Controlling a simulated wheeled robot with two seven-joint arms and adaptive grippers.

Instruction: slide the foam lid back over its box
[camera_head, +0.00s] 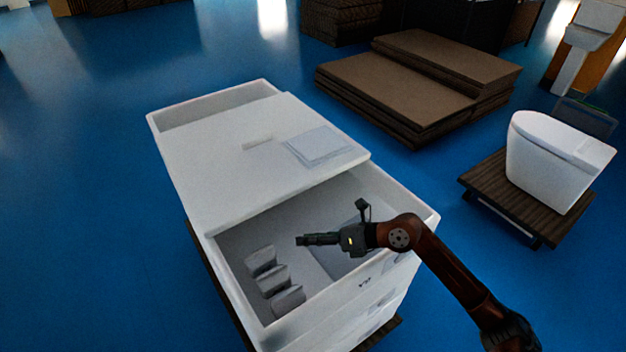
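The white foam box (228,278) stands in the middle, on top of a white stack. Its flat white lid (215,165) lies across the middle of the box, shifted toward the back. The near part of the box is open and shows several grey foam pieces inside; a narrower strip at the far end is also open. My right gripper (300,240) reaches in from the right over the near opening, in front of the lid's near edge and apart from it. Its fingers look close together, with nothing seen between them. My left gripper is not in view.
A white toilet (550,160) stands on a dark pallet (482,185) at the right. Stacked brown boards (395,85) lie behind the box. A raised square panel (325,145) lies on the lid. Blue floor (80,220) is clear at the left.

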